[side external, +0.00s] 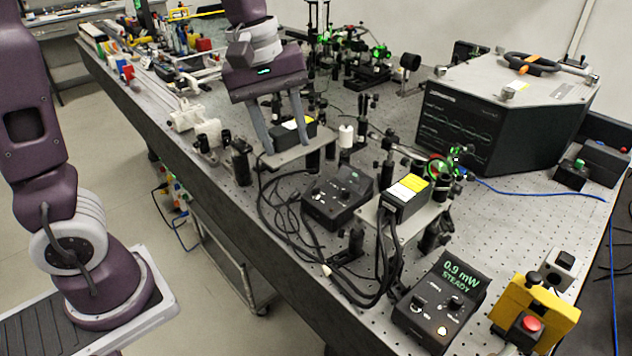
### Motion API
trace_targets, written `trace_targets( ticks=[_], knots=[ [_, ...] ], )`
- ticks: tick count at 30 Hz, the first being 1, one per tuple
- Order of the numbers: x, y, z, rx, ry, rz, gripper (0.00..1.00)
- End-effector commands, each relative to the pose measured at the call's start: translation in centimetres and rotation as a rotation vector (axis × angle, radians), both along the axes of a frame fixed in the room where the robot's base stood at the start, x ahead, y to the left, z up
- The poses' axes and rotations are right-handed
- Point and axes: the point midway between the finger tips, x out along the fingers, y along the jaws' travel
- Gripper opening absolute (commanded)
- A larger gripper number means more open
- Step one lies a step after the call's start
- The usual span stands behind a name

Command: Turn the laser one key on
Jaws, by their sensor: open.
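Two black control boxes with small knobs or switches stand on the bench in the side external view. The nearer box (440,300) has a lit green display reading "0.9 mW STEADY". The farther box (338,196) has a display that looks dark. I cannot tell from labels which one is laser one, and the keys are too small to read their position. My gripper (288,147) is open, pointing down, beyond and to the left of the farther box. Its fingers appear in front of or around a small black laser head (292,132) on a raised plate; contact cannot be told.
A second laser head (404,198) with yellow and white labels sits on a raised plate between the boxes. Black cables (285,215) loop along the front edge. A yellow stand with a red button (530,323) is at lower right. A large black housing (500,115) stands behind.

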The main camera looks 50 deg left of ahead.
Motion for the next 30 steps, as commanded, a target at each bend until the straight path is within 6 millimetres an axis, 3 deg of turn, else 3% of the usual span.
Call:
trace_targets(
  ticks=[1,3,8,21,30],
  knots=[
    [2.4,0.5,-2.0,0.005,0.064,0.122,0.42],
    [5.2,1.2,-4.4,0.022,0.124,0.292,0.42],
    [8.5,2.2,-8.0,0.072,0.184,0.514,0.42],
    [8.9,2.4,-15.0,0.079,0.193,0.553,0.42],
    [8.9,2.3,-15.7,0.080,0.191,0.549,0.42]
  ],
)
